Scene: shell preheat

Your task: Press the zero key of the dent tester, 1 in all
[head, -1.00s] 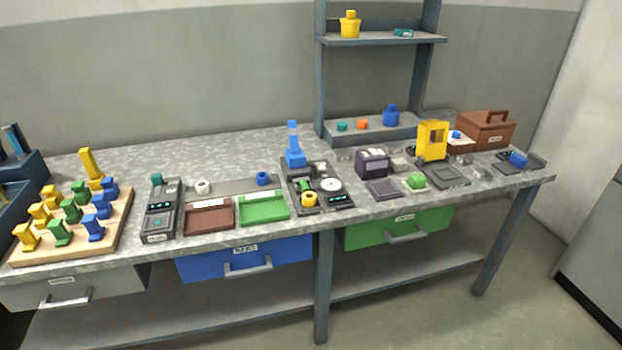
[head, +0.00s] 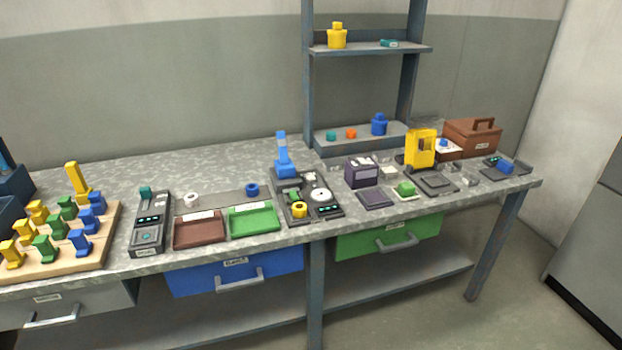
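No label that I can read marks the dent tester or its zero key. Several instruments stand on the bench. One is a long dark grey unit (head: 151,222) with a teal knob and small lit displays, at the left. Another is a dark unit with a blue upright lever (head: 283,157), a white dial (head: 320,195), a yellow ring (head: 299,209) and a lit display, in the middle. A yellow arch-shaped device (head: 421,150) stands at the right. A small dark unit with a blue block (head: 505,167) is at the right end. Neither gripper is in view.
A wooden board (head: 97,262) holds yellow, green and blue pieces at the left. A brown tray (head: 199,232) and a green tray (head: 253,222) lie near the front edge. A shelf rack (head: 368,48) and a brown toolbox (head: 472,136) stand at the back.

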